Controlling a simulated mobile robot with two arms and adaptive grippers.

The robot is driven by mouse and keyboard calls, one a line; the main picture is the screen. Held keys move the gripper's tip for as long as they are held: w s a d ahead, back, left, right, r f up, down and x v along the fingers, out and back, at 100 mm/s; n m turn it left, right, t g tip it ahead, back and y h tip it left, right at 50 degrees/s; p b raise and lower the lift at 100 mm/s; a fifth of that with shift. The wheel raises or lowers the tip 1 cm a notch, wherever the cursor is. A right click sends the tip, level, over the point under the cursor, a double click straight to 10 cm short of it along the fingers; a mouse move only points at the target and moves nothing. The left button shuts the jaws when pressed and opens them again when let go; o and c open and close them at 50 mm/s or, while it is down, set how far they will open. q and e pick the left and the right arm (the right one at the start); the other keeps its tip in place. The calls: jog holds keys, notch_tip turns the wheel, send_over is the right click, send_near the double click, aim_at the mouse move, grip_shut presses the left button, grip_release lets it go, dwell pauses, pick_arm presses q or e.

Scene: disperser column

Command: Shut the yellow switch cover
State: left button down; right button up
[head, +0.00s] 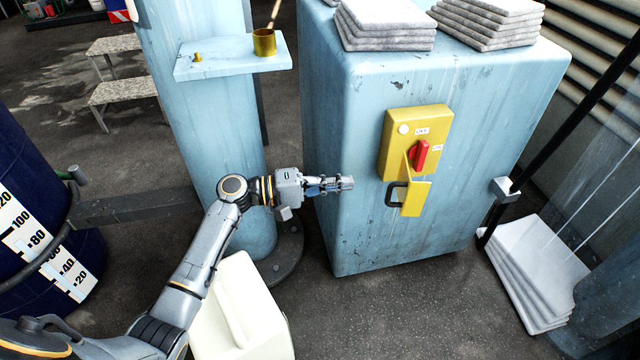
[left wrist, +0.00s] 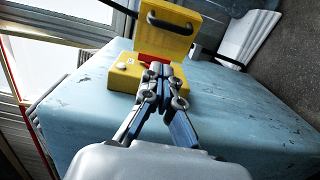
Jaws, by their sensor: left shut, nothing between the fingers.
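The yellow switch box (head: 397,158) is on the front of the light blue cabinet (head: 345,215). Its red knob (head: 419,155) is exposed between ON and OFF labels. The yellow cover (head: 416,198) with a dark handle (head: 394,194) hangs open below the box. In the left wrist view the cover (left wrist: 168,35) stands out from the box (left wrist: 124,75), and my fingers hide part of the knob. My left gripper (head: 347,183) is shut and empty, left of the cover and apart from it; it also shows in the left wrist view (left wrist: 161,70). My right gripper is not in view.
Stacks of grey folded cloths (head: 385,28) lie on top of the cabinet. A blue column with a shelf (head: 225,66) holding a brass cup (head: 264,42) stands to the left. A cream container (head: 240,310) is on the floor below my left arm. White sheets (head: 525,270) lean at the right.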

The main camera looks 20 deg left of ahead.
aim_at(402, 184)
pick_arm(q)
jog(key=d, duration=0.6)
jog(key=shift+d, duration=0.25)
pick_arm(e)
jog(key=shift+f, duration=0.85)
pick_arm(q)
jog(key=shift+p, duration=0.35)
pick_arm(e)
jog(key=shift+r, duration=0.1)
